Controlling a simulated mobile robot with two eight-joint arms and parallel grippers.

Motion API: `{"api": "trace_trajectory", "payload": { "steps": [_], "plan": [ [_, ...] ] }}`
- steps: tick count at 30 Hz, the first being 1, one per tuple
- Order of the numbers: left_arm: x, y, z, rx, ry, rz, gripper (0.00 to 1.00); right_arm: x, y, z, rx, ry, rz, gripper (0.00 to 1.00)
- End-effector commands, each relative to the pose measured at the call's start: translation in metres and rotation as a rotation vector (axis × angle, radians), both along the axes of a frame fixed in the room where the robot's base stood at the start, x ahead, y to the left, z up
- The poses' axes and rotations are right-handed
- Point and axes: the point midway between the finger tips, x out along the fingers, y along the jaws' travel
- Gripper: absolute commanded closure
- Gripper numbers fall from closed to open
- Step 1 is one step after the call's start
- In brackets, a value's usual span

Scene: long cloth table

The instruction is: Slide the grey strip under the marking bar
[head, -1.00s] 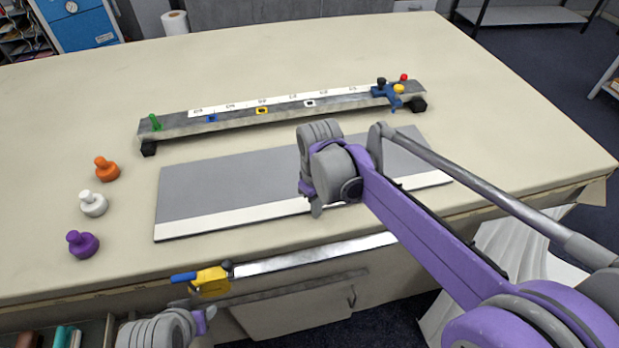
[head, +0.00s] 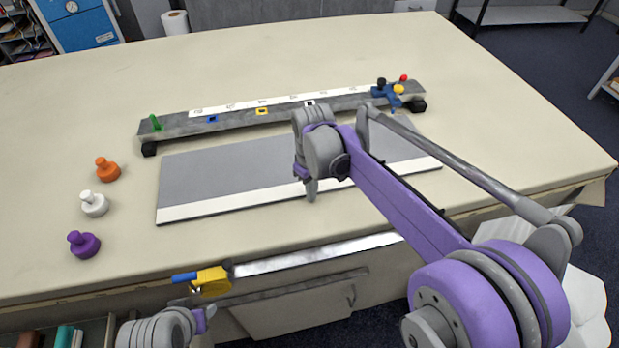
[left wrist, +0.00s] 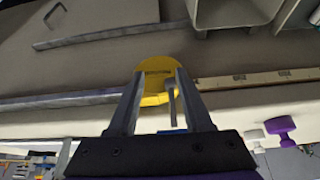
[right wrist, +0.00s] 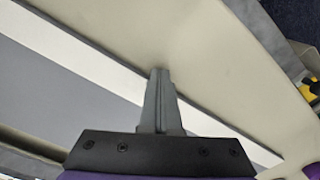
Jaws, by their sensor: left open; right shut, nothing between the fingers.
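The grey strip (head: 225,178), a flat panel with a white band along its near edge, lies on the table in front of the marking bar (head: 235,122). A narrow gap shows between its far edge and the bar at the left. The bar stands on black feet and carries a white scale and coloured square marks. My right gripper (head: 311,194) is shut and empty, pointing down at the white band. In the right wrist view its tips (right wrist: 160,72) are by the band's outer edge; contact is unclear. My left gripper (left wrist: 160,74) is open, its fingers either side of a yellow block (left wrist: 155,82).
The yellow block (head: 211,279) is on a metal rail (head: 310,256) along the table front. Orange (head: 107,169), white (head: 94,204) and purple (head: 83,244) knobs stand left of the strip. A green peg (head: 155,123) and a blue slider (head: 384,93) are on the bar.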

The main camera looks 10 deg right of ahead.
Motion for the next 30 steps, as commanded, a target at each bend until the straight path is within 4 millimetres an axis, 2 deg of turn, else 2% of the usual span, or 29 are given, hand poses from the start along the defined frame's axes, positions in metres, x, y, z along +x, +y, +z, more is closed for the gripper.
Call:
{"api": "trace_trajectory", "payload": {
  "steps": [30],
  "plan": [
    [0.002,0.000,0.011,0.000,-0.005,0.000,0.50,0.052,0.001,0.000,0.000,-0.001,-0.001,1.00]
  ]
}}
